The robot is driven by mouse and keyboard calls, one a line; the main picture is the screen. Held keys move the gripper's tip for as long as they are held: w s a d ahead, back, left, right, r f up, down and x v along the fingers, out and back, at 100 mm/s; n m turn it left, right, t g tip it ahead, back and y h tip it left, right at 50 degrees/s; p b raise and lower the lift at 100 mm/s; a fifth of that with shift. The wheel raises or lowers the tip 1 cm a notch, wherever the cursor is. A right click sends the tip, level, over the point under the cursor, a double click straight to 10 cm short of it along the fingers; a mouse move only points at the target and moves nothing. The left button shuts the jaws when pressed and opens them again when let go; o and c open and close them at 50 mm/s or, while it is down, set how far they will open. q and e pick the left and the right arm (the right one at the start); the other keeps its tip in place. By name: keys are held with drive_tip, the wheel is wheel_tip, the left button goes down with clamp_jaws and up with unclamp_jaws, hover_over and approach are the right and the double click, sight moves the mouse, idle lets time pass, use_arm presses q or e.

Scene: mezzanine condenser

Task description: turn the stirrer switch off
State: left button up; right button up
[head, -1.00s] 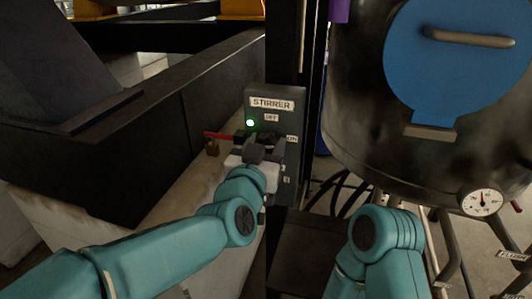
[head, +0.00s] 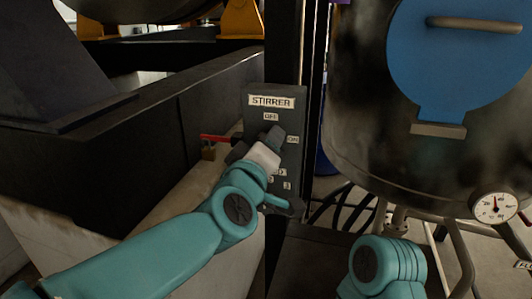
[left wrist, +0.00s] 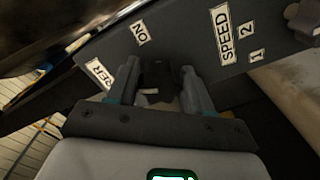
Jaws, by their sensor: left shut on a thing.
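The grey stirrer panel (head: 257,101) stands upright on a dark post in the middle of the head view, with OFF at the top and ON at the right. My left gripper (head: 271,139) is at the panel's middle, tilted, and hides the switch there. In the left wrist view my left gripper (left wrist: 160,88) has its two fingers either side of the dark switch knob (left wrist: 158,74) and is shut on it. The exact pointing of the knob is hard to read. No green light shows on the panel. My right gripper is out of view.
A red lever (head: 217,138) juts out left of the panel. A large metal vessel (head: 365,130) with a blue hatch (head: 450,60) and a dial gauge (head: 495,207) stands at the right. A dark beam (head: 150,140) runs along the left. Cables hang below the vessel.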

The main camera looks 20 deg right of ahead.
use_arm(q)
drive_tip(key=shift+s+d+f+n+b, duration=0.1)
drive_tip(key=shift+n+b, duration=0.1)
drive_tip(key=shift+n, duration=0.5)
drive_tip(key=shift+w+d+f+n+b, duration=0.1)
drive_tip(key=shift+n+b, duration=0.15)
drive_tip(key=shift+n, duration=0.45)
drive_tip(key=shift+s+d+f+n+b, duration=0.1)
drive_tip(key=shift+n+b, duration=0.1)
drive_tip(key=shift+n, duration=0.5)
drive_tip(key=o, duration=0.8)
drive_tip(key=shift+o, duration=1)
drive_tip(key=shift+r, duration=0.1)
drive_tip(key=shift+a+r, duration=0.1)
drive_tip(key=shift+a, duration=0.1)
drive_tip(key=shift+s+a+r, duration=0.1)
drive_tip(key=shift+s+a, duration=0.05)
drive_tip(key=shift+s, duration=0.05)
drive_tip(key=v, duration=1.5)
drive_tip(key=shift+s+a+b, duration=0.2)
drive_tip(key=shift+s+b, duration=0.1)
drive_tip(key=shift+b, duration=0.1)
